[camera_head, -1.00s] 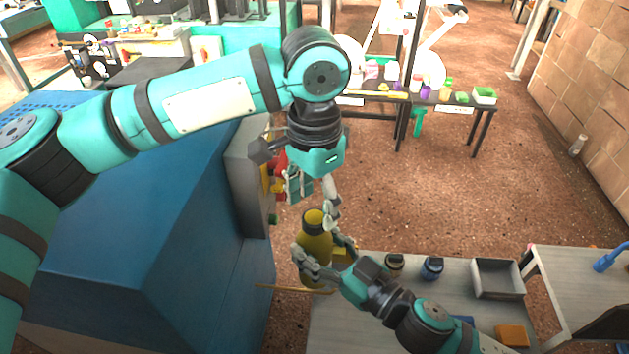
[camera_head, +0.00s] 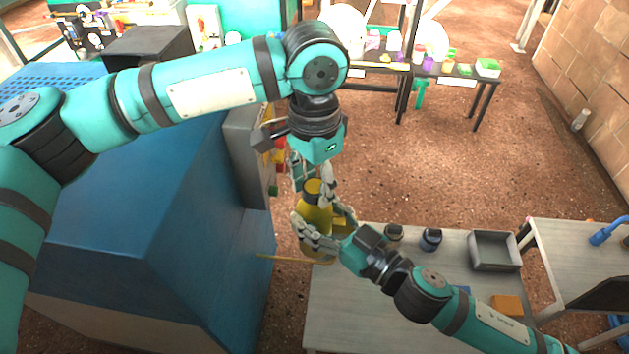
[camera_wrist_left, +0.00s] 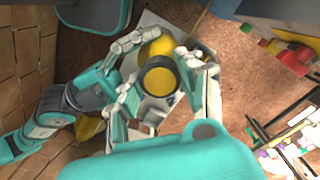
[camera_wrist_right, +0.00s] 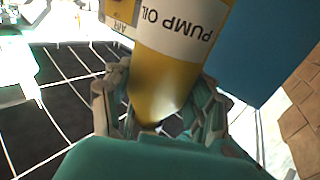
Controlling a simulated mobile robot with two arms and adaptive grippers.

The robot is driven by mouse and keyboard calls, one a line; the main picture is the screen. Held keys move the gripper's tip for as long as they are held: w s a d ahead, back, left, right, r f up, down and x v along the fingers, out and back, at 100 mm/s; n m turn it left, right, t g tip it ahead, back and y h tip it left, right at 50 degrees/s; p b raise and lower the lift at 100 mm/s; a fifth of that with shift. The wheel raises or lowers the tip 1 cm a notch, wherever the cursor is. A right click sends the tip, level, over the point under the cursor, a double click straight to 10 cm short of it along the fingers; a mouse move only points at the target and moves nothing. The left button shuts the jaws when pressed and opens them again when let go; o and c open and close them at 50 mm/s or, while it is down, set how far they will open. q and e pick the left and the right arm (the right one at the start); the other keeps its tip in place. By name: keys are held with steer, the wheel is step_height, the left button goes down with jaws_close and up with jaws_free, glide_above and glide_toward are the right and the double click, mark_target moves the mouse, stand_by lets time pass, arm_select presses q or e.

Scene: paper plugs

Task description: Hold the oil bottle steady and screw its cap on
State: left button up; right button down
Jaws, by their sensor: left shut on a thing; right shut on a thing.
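The yellow oil bottle (camera_head: 317,217) is roughly upright in front of the blue cabinet, at the table's left end. My right gripper (camera_head: 322,232) is shut around its body. In the right wrist view the bottle (camera_wrist_right: 185,65) has a white label reading "PUMP OIL", upside down in the picture. My left gripper (camera_wrist_left: 160,62) comes from above and is shut on the cap, fingers on both sides. The thread is hidden.
A grey table (camera_head: 350,310) carries two small dark jars (camera_head: 431,239), a grey tray (camera_head: 494,250) and an orange block (camera_head: 507,305). The large blue cabinet (camera_head: 150,200) stands close at left. Open floor (camera_head: 450,160) lies beyond the table.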

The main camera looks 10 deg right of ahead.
arm_select(q)
jaws_close()
steer(key=m, duration=0.5)
steer(key=o, duration=1.1)
jaws_free()
steer(key=shift+r, duration=2.25)
steer(key=shift+c, duration=0.2)
